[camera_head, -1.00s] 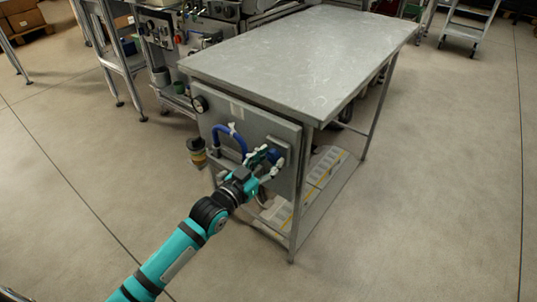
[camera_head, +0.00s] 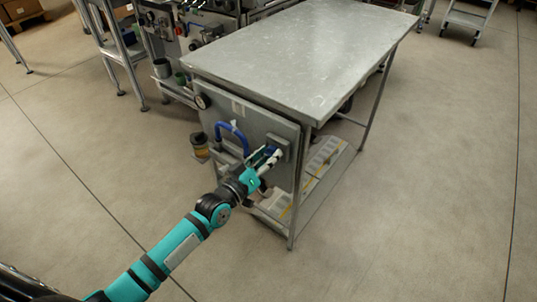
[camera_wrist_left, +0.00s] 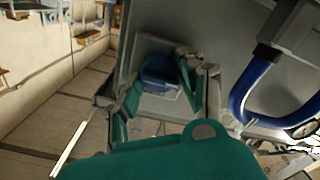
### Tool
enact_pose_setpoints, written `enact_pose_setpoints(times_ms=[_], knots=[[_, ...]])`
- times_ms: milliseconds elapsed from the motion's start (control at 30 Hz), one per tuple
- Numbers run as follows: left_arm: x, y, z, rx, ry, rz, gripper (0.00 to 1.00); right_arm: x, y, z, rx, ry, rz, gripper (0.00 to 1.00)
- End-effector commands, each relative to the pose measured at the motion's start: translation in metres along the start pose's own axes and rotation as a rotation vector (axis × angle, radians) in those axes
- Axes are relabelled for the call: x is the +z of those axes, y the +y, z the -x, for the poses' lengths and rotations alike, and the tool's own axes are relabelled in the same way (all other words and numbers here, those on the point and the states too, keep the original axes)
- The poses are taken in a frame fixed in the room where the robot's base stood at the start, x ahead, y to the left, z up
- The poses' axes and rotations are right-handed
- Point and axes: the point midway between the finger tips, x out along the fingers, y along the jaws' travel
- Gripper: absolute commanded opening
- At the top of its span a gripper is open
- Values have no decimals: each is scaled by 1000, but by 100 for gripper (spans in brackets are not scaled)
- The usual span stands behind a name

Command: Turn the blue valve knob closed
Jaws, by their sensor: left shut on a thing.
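The blue valve knob (camera_head: 272,151) sits on a grey square plate on the front panel (camera_head: 233,112) at the end of the steel table. My left gripper (camera_head: 266,160) is at the knob, with its fingers shut on it. In the left wrist view the knob (camera_wrist_left: 160,70) shows between the two fingers of my left gripper (camera_wrist_left: 162,88). The fingers hide part of the knob in the head view. My right gripper is not in view.
A blue curved hose (camera_head: 233,128) and a round gauge (camera_head: 202,101) are on the panel left of the knob. A small amber-bottomed canister (camera_head: 200,148) hangs at the panel's left. The steel tabletop (camera_head: 300,55) is bare.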

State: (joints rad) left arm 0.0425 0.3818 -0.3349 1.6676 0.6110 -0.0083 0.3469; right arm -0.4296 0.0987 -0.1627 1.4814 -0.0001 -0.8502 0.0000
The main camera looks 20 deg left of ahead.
Motion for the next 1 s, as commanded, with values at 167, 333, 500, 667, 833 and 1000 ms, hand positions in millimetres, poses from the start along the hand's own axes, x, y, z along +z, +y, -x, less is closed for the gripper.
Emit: enact_pose_setpoints(times_ms=[167,333,500,667,833,1000], knots=[[0,0,0,0,-1,20,7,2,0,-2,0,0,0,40],[0,0,0,0,0,22,7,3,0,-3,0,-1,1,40],[0,0,0,0,0,21,7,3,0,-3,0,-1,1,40],[0,0,0,0,0,21,58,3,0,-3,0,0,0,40],[0,0,0,0,0,21,63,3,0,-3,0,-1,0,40],[0,0,2,0,0,21,63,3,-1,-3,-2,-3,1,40]])
